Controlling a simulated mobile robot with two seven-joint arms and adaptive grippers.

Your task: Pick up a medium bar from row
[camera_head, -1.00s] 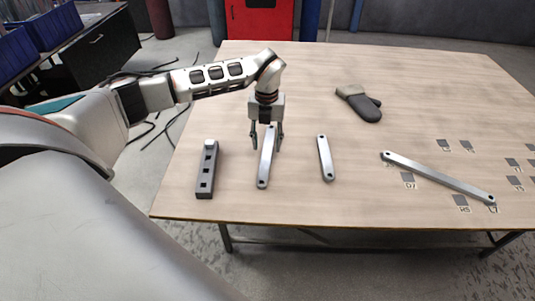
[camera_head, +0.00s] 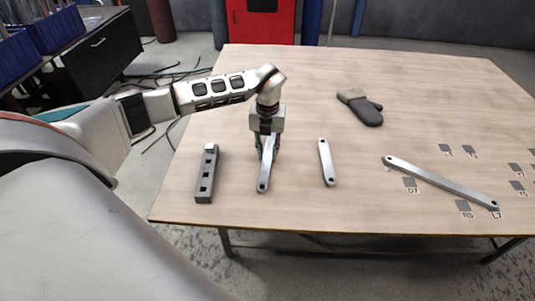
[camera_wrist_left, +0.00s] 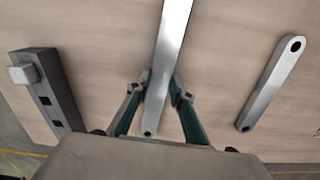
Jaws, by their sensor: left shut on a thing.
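A row of flat galvanized bars lies on the wooden table. The medium bar (camera_head: 265,172) is in the middle of the left group, with a hole at its near end; it also shows in the left wrist view (camera_wrist_left: 168,50). My left gripper (camera_head: 266,155) points down over its far part, and its fingers are shut on the bar from both sides. The left wrist view shows the two fingertips (camera_wrist_left: 160,82) against the bar's edges. Whether the bar is off the table is hard to tell. My right gripper is not seen.
A dark block with square holes (camera_head: 206,178) stands left of the bar. A shorter bar (camera_head: 327,163) lies to the right, and a long bar (camera_head: 440,182) farther right among labelled grey squares (camera_head: 409,182). A grey mitt (camera_head: 362,108) lies behind. The table's near edge is close.

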